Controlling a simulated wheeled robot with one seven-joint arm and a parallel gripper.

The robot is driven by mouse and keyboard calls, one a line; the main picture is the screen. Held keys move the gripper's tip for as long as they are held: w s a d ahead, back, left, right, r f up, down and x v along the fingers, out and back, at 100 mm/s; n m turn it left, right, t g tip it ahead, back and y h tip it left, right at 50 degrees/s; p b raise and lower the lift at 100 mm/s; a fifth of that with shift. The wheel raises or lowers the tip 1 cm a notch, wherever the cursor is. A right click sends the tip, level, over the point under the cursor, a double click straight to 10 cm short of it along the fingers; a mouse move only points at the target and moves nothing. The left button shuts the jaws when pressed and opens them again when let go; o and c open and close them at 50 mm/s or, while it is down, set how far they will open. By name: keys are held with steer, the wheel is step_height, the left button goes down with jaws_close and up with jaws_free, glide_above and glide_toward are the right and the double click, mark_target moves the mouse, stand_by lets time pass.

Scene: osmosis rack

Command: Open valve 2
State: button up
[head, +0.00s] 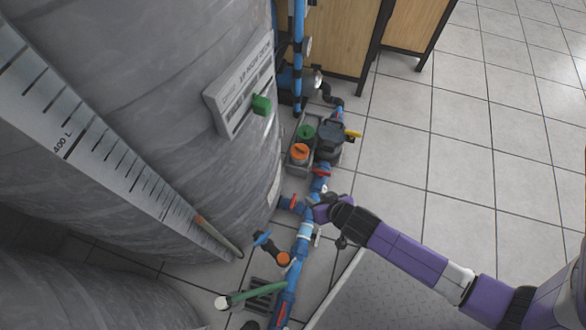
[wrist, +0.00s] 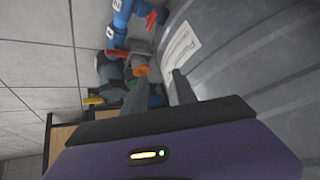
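A blue pipe line (head: 303,243) runs along the floor beside the grey tank, with several handled valves on it. One red valve handle (head: 322,172) is just above my gripper (head: 322,208) in the head view, and another red handle (head: 294,203) is on the branch toward the tank. The wrist view shows a red handle (wrist: 115,52) and a second one (wrist: 151,18) near the blue pipe (wrist: 121,12). My gripper also shows in the wrist view (wrist: 158,77), with its fingers apart and nothing between them. I cannot tell which valve is number 2.
The large grey tank (head: 150,100) fills the left, with a wall panel (head: 240,85) on it. A pump unit with orange (head: 300,152) and green caps stands past the valves. Tiled floor at right is clear.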

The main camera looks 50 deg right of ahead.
steer(key=w+d+f+m+g+h+b, duration=0.1)
steer(key=w+f+m+g+b, duration=0.45)
steer(key=f, duration=0.95)
steer(key=m+b, duration=0.1)
steer(key=b, duration=0.4)
glide_toward(293, 200)
steer(key=shift+s+f, duration=0.1)
steer(key=shift+f, duration=0.15)
steer(key=shift+w+a+f+m+h, duration=0.1)
steer(key=shift+w+f+m+h, duration=0.1)
steer(key=shift+f+m+h, duration=0.15)
steer(key=b+x, duration=0.4)
steer(key=x, duration=0.3)
steer(key=shift+f+b, duration=0.25)
steer(key=shift+b, duration=0.15)
jaws_close()
